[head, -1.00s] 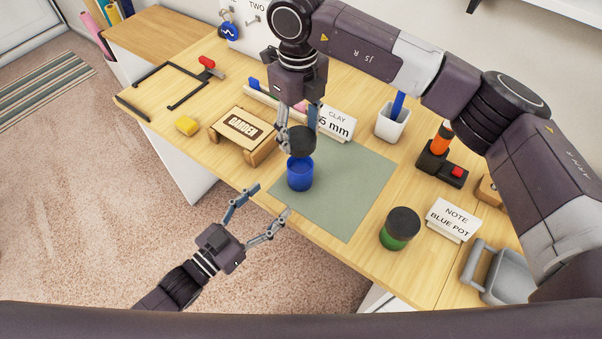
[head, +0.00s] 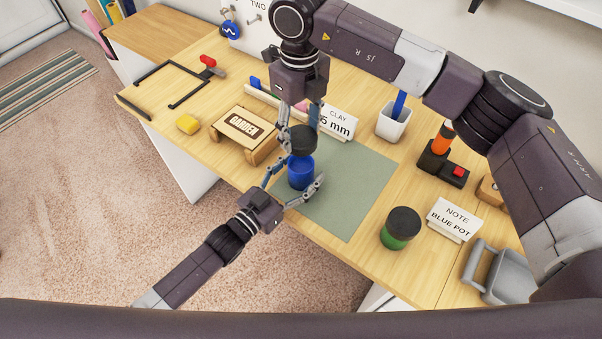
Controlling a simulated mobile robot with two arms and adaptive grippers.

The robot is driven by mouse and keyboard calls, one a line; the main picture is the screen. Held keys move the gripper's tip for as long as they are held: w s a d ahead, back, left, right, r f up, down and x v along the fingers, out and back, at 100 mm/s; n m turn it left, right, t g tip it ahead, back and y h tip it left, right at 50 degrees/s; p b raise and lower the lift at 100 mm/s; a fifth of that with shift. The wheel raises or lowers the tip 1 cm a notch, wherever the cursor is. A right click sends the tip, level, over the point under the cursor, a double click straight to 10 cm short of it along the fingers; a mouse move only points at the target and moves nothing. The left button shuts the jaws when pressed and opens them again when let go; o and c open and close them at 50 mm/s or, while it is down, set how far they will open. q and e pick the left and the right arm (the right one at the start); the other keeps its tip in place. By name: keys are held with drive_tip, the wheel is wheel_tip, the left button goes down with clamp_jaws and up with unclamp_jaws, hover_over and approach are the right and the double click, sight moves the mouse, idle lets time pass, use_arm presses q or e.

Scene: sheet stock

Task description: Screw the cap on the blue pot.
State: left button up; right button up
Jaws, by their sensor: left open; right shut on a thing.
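The blue pot (head: 300,172) stands upright on the green-grey mat (head: 350,190). A dark cap (head: 303,140) is held by my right gripper (head: 302,130), which is shut on it from above. The cap is over the pot's mouth; I cannot tell whether it touches the rim. My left gripper (head: 294,180) is open, with one finger on each side of the pot. I cannot see whether its fingers touch the pot.
A green pot (head: 400,229) with a dark lid stands right of the mat, beside a "NOTE BLUE POT" sign (head: 453,219). A white cup (head: 393,124) stands behind the mat.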

use_arm(q)
clamp_jaws()
use_arm(e)
drive_tip(key=shift+f, duration=2.5)
drive_tip(key=shift+f, duration=0.9)
drive_tip(key=shift+f, duration=0.55)
